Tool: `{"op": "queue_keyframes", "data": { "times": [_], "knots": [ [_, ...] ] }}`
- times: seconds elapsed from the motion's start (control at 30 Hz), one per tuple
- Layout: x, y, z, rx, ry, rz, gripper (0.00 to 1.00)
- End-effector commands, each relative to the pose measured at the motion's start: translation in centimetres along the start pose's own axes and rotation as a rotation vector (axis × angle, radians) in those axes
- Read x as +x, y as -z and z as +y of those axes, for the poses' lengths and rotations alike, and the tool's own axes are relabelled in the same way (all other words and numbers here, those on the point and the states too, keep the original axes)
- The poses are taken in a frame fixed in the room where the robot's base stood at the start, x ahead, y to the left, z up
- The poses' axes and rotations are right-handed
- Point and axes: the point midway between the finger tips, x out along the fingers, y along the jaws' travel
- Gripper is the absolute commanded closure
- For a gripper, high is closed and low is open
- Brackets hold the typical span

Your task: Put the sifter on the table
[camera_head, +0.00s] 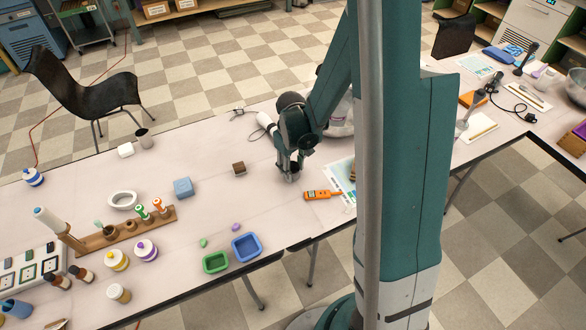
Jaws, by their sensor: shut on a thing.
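My gripper (289,168) is at the end of my teal arm, pointing down over the middle of the long pale table (215,230). It is shut on a small grey thing, which looks like the sifter (293,177). The fingers hide most of it. I cannot tell whether its underside touches the table or hangs just above it.

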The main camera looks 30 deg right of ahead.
Motion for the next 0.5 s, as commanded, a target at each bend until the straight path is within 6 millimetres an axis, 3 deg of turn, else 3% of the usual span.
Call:
{"op": "queue_keyframes", "data": {
  "times": [0.1,0.13,0.23,0.5],
  "knots": [
    [0.34,0.00,-0.01,0.000,0.000,0.000,0.76],
    [0.35,0.00,-0.01,0.000,0.000,0.000,0.63],
    [0.26,0.00,-0.01,0.000,0.000,0.000,0.49],
    [0.25,0.00,-0.01,0.000,0.000,0.000,0.49]
  ]
}}
